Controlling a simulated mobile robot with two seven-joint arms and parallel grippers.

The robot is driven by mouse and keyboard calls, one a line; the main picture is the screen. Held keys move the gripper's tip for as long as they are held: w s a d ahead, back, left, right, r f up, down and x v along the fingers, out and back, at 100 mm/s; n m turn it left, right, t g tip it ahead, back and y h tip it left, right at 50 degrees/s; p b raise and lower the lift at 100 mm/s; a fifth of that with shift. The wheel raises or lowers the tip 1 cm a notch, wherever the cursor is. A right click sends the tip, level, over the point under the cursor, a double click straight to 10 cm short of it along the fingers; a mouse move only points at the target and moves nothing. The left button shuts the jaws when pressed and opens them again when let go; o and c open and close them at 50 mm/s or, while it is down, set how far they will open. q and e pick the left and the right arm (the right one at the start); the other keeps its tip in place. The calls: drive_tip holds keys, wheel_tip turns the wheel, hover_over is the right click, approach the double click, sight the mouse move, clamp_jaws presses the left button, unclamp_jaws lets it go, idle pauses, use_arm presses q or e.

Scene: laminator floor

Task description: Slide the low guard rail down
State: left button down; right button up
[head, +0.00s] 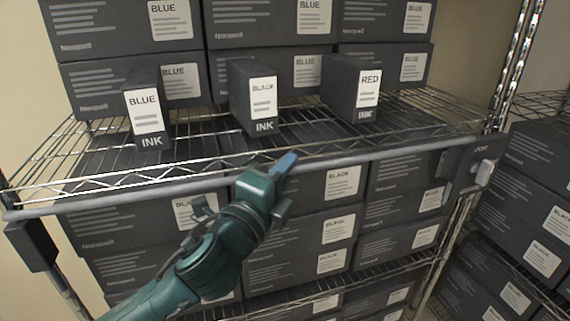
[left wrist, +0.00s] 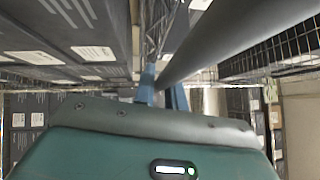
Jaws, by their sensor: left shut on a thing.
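The low guard rail (head: 120,199) is a grey round bar across the front of the wire shelf, close to the shelf's front edge. Its ends meet a dark bracket at the left (head: 30,244) and another at the right (head: 484,160). My left gripper (head: 284,166) is at the middle of the rail, its blue fingers shut on it. In the left wrist view the rail (left wrist: 235,38) runs up and right from between the blue fingers (left wrist: 160,88). The gripper body partly hides the rail in the head view. My right gripper is not in view.
Three ink boxes stand near the shelf's front: blue (head: 146,118), black (head: 255,98) and red (head: 354,88). Larger dark cartons (head: 130,25) are stacked behind and on the shelf below (head: 335,185). A metal post (head: 512,60) and another rack stand at the right.

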use_arm(q)
drive_tip(key=shift+f, duration=0.4)
drive_tip(key=c, duration=1.5)
unclamp_jaws()
drive_tip(key=shift+o, duration=0.2)
drive_tip(key=shift+r, duration=0.1)
drive_tip(key=shift+s+a, duration=0.1)
drive_tip(key=shift+s, duration=0.05)
drive_tip(key=p+v, duration=0.2)
drive_tip(key=v, duration=1)
drive_tip(key=shift+s, duration=0.4)
drive_tip(key=shift+a, duration=0.15)
